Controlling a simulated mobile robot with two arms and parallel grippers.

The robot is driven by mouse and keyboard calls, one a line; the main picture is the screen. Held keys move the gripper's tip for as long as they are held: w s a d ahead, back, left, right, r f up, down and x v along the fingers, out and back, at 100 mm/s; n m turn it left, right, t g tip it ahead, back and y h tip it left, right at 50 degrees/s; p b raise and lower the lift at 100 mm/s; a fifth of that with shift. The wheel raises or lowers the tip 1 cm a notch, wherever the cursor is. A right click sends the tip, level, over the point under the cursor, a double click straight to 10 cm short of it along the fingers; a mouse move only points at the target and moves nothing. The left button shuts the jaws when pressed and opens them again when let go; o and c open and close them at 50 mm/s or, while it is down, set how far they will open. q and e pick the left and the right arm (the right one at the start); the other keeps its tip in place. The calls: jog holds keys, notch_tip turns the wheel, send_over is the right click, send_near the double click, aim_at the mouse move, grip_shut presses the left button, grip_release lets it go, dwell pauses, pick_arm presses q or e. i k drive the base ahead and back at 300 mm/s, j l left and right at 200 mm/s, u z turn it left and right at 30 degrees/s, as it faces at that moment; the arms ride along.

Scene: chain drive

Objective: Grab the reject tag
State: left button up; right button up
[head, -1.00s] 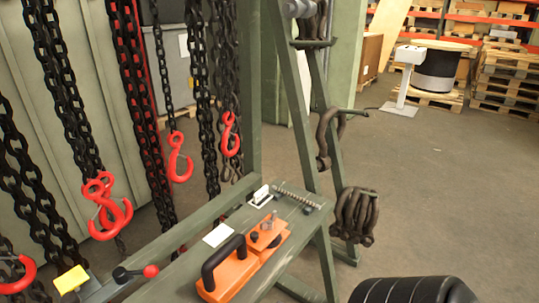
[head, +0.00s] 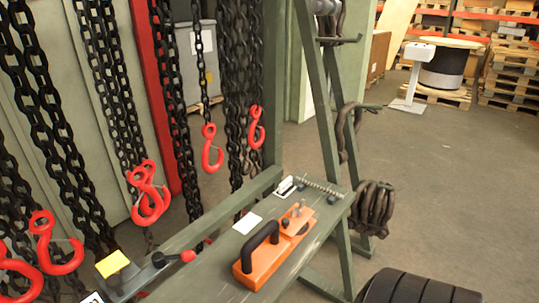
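I cannot tell for certain which piece is the reject tag; no lettering is readable. A yellow card (head: 112,263) lies at the left end of the green bench (head: 205,285), beside a black lever with a red knob (head: 187,256). A blank white card (head: 247,224) lies flat farther along the bench, behind an orange tool with a black handle (head: 270,250). A small white piece with dark marks (head: 287,186) sits near the bench's far end. Neither of my grippers is in view.
Black chains (head: 110,80) with red hooks (head: 150,195) hang behind and left of the bench. A green frame post (head: 325,110) rises at its far end. A black grooved round object (head: 415,288) is at the lower right. Open floor lies right.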

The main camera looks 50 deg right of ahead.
aim_at(285, 186)
jog(key=j+z, duration=0.15)
jog(key=z, duration=0.25)
jog(key=j+z, duration=0.2)
jog(key=z, duration=0.2)
jog(key=j+z, duration=0.2)
jog(key=z, duration=0.95)
